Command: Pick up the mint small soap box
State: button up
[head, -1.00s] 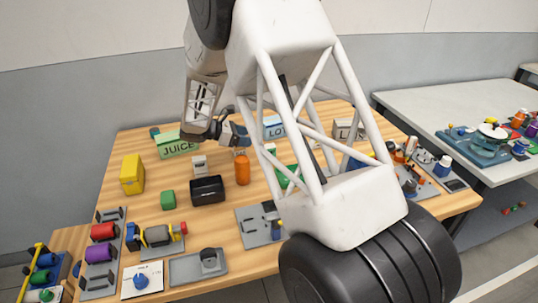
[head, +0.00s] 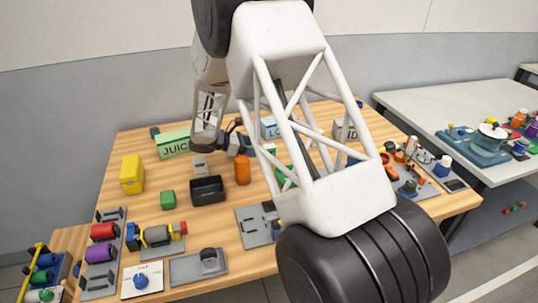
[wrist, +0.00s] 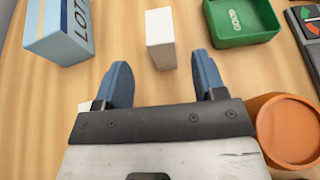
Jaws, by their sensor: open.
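A small pale box (wrist: 160,38), apparently the mint soap box, stands on the wooden table ahead of my gripper in the wrist view. Its top looks nearly white there. In the head view a light green box (head: 271,149) shows in the same place, partly hidden by my arm. My gripper (wrist: 159,64) is open, with its two blue fingers apart and nothing between them. The box lies beyond the fingertips, roughly centred between them. In the head view my arm hides part of the gripper.
The blue lotion box (wrist: 62,30) stands left of the pale box, and a green tray (wrist: 240,38) lies to its right. An orange cylinder (wrist: 288,130) is close on the gripper's right. The black bin (head: 208,190) and green juice box (head: 174,143) stand further left in the head view.

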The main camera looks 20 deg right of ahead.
jog(key=shift+d+f, duration=0.1)
jog(key=shift+d, duration=0.15)
jog(key=shift+x, duration=2.45)
jog(key=shift+s, duration=0.15)
jog(key=shift+c, duration=0.5)
jog(key=c, duration=0.9)
